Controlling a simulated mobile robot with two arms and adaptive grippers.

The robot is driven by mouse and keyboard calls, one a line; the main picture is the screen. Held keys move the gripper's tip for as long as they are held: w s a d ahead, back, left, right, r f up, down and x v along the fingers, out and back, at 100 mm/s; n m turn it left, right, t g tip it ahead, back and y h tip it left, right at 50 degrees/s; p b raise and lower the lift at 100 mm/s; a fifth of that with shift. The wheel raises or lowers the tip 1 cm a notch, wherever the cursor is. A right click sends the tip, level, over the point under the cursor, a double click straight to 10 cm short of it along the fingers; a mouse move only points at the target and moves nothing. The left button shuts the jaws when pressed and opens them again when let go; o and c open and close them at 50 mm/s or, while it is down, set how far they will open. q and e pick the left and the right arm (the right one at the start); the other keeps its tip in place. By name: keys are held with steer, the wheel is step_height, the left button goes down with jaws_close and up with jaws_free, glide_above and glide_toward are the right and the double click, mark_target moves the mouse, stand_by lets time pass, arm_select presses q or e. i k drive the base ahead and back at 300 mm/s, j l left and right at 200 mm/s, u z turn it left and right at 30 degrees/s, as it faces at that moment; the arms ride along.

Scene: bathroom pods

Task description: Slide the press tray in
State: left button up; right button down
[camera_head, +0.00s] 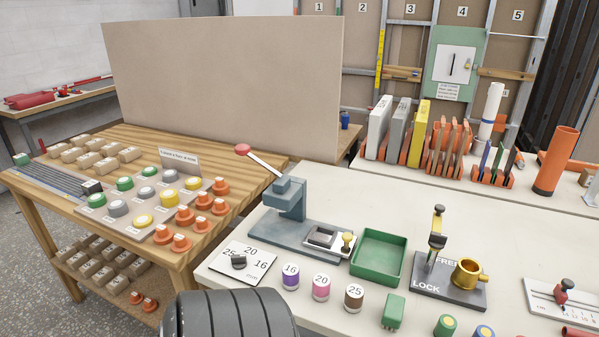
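The blue-grey press (288,205) stands on the white bench with its lever, tipped with a red knob (242,150), raised to the upper left. The press tray (323,238) is a small silver frame with a dark middle at the right end of the press base. A brass-coloured knob (347,239) is on its right side. The tray sits out to the right of the press column, not under it. Neither gripper can be made out in the head view. A dark ribbed part of mine shows at the bottom.
A green open bin (378,256) stands right of the tray. A dial plate (240,262) and jars marked 16 (290,276), 20 (321,287) and 25 (353,297) are in front. A lock fixture (448,282) stands farther right. A wooden table (150,200) with coloured caps is left.

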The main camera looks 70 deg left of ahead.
mark_target(327, 240)
steer(key=u, duration=1.9)
steer(key=l, duration=0.25)
steer(key=i+u, duration=0.05)
